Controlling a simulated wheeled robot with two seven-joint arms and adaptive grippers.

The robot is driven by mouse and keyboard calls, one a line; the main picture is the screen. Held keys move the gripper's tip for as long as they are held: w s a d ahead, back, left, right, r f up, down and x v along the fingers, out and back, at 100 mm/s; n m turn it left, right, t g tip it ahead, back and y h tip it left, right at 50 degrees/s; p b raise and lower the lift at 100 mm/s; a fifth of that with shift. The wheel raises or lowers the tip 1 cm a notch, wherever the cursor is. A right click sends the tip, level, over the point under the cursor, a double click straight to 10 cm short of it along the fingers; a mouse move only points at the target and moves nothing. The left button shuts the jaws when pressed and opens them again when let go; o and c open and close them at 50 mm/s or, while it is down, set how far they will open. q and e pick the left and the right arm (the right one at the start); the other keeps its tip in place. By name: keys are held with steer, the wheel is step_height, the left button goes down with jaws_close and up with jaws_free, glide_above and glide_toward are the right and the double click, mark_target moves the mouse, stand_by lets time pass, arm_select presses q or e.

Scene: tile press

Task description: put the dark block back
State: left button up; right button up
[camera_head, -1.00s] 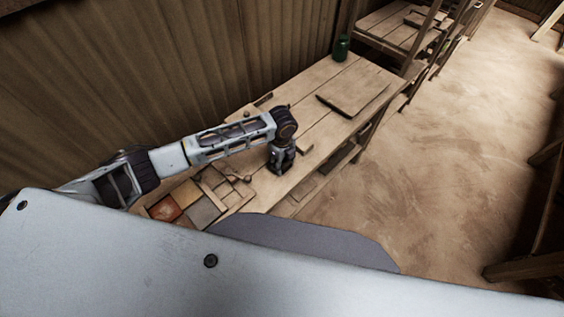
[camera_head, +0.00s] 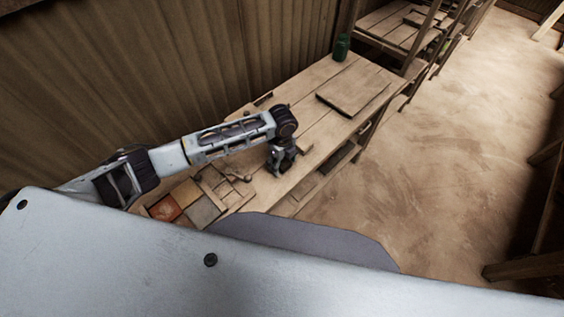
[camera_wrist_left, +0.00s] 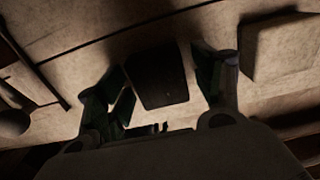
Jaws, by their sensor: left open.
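The dark block (camera_wrist_left: 158,78) lies on the plank bench top in the left wrist view, between the two fingers of my left gripper (camera_wrist_left: 165,82). The fingers are open, one on each side of it, with a visible gap at least on the right. In the head view my left gripper (camera_head: 281,165) points down at the bench, just right of the wooden press (camera_head: 225,184). I cannot make out the dark block there, behind or beneath the fingers. My right gripper is not in view.
A pale wooden block (camera_wrist_left: 283,45) stands close to the gripper's right finger. Red and grey tiles (camera_head: 202,212) sit at the bench's near end. A flat board (camera_head: 352,95) and a green bottle (camera_head: 341,47) are farther along.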

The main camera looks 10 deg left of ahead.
mark_target(282, 161)
arm_select(q)
step_height(282, 161, up, 12)
steer(key=shift+f+b, duration=0.15)
steer(key=shift+b, duration=0.3)
stand_by(0.9)
